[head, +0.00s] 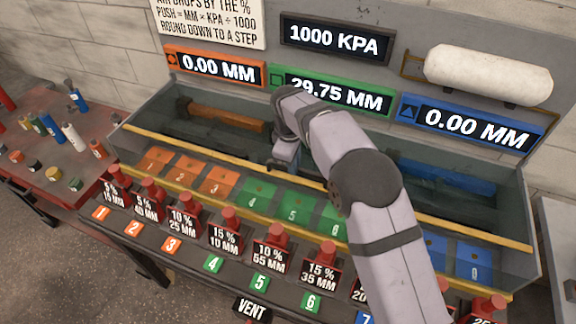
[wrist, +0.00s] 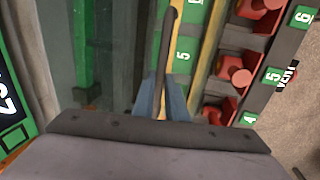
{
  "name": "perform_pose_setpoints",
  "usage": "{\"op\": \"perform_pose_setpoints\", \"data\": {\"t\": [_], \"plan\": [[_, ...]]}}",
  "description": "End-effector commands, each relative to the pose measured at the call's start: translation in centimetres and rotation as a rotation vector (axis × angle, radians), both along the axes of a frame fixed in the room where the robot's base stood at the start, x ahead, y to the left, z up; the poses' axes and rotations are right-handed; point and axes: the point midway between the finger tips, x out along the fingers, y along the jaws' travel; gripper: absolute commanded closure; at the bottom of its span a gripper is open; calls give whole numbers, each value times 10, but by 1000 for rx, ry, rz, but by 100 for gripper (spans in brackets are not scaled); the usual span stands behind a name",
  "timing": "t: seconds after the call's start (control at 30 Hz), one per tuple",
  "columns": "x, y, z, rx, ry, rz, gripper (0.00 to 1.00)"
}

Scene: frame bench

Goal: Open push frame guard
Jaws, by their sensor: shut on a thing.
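The push frame guard seems to be the clear, yellow-edged cover (head: 195,149) along the long trough; I cannot tell how far it is open. My gripper (head: 283,163) is low over the trough's middle, near the green tiles, partly hidden by my arm. In the wrist view, my gripper's blue fingers (wrist: 161,92) are shut on a slim dark bar (wrist: 170,40). The bar looks like the guard's handle and runs above green tile 5 (wrist: 183,52).
Red plungers (head: 229,219) with percent and mm labels line the front edge. Displays read 1000 KPA (head: 336,39), 0.00 MM orange (head: 215,68), 29.75 MM green (head: 340,93) and 0.00 MM blue (head: 475,126). A red side table (head: 60,150) with small parts stands left.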

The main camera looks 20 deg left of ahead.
Motion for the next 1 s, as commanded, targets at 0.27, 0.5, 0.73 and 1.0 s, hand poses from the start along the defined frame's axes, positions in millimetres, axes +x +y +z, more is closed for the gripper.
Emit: {"op": "perform_pose_setpoints", "data": {"t": [0.27,0.5,0.73,1.0], "plan": [[32,1,4,5,-6,1,100],[36,1,2,8,-8,2,100],[36,1,2,8,-7,2,76],[35,0,1,4,-5,1,69]]}}
